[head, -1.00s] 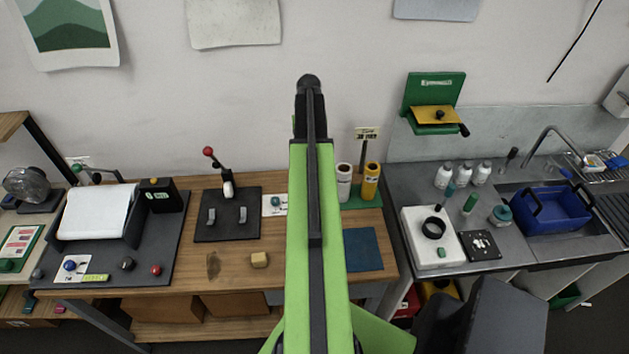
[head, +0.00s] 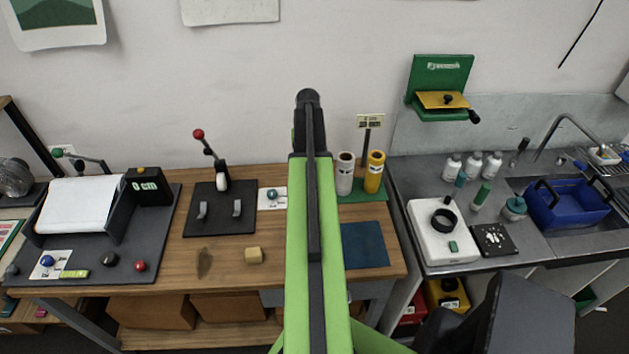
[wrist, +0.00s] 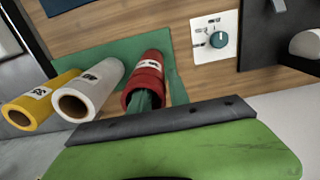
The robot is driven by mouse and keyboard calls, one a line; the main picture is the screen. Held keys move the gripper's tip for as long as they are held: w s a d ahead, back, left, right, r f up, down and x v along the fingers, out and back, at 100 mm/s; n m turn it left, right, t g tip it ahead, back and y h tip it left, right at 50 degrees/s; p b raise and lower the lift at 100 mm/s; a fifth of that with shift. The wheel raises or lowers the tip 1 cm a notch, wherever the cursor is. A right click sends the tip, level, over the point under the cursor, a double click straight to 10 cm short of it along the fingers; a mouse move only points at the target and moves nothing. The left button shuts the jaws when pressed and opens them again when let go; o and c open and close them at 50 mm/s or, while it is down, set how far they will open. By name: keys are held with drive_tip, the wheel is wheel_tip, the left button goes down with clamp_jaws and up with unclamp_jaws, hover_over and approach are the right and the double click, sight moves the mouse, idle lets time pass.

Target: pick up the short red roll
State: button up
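The short red roll (wrist: 147,78) shows in the wrist view, beside a white roll (wrist: 89,88) and a yellow roll (wrist: 42,98) on a green mat (wrist: 177,82). Its open end faces the camera, and something green shows inside it; I cannot tell what. The dark bar and green body of my gripper (wrist: 160,124) fill the lower part of the wrist view, just in front of the red roll's end. No finger gap shows, and contact is unclear. In the head view my arm hides the red roll; the white roll (head: 345,174) and yellow roll (head: 374,172) stand to the right.
A label stand (head: 369,122) rises behind the rolls. A blue mat (head: 364,246) lies in front of them. A small tan block (head: 254,255) sits near the bench front.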

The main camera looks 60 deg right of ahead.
wheel_tip(320, 180, down, 6)
drive_tip(key=b, duration=0.5)
drive_tip(key=shift+r, duration=0.25)
clamp_jaws()
idle(0.8)
